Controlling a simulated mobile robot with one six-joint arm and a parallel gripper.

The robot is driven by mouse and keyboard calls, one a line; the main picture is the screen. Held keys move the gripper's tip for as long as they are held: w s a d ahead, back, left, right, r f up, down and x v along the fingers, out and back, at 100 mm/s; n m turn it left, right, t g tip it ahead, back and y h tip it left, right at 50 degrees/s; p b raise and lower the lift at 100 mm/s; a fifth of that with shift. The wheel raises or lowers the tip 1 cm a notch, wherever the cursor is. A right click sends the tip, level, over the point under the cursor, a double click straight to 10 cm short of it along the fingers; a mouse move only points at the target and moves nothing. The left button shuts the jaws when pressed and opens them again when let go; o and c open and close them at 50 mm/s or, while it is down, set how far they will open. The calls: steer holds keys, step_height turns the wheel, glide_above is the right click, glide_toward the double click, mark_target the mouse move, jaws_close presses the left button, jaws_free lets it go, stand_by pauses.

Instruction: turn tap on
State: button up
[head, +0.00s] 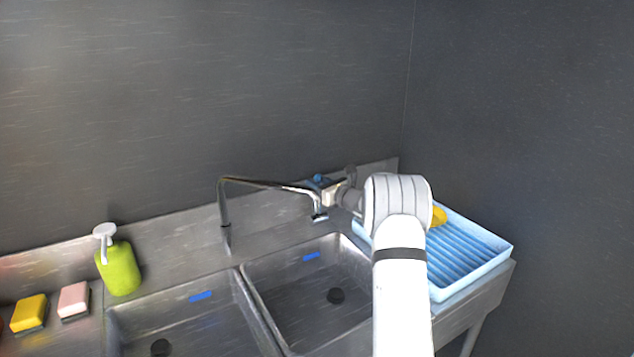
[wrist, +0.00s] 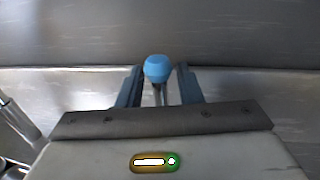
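The chrome tap (head: 224,208) rises from the sink's back ledge, and its long spout reaches right over the right basin. No water shows at its outlet. A blue knob (head: 318,178) shows beside my gripper (head: 326,187) at the back of the sink. In the wrist view the blue knob (wrist: 157,68) sits on a thin metal stem between the fingertips of my gripper (wrist: 158,78). The fingers are apart, with a small gap on each side of the knob. The knob's base is hidden by my gripper body.
Two steel basins (head: 305,285) lie in front of the tap. A light-blue ribbed tray (head: 470,255) with a yellow item (head: 439,216) is at the right. A green soap bottle (head: 119,270), yellow sponge (head: 29,312) and pink sponge (head: 73,299) stand left. A dark wall rises close behind.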

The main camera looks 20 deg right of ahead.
steer(key=shift+w, duration=0.1)
jaws_close()
steer(key=shift+r, duration=0.15)
stand_by(0.3)
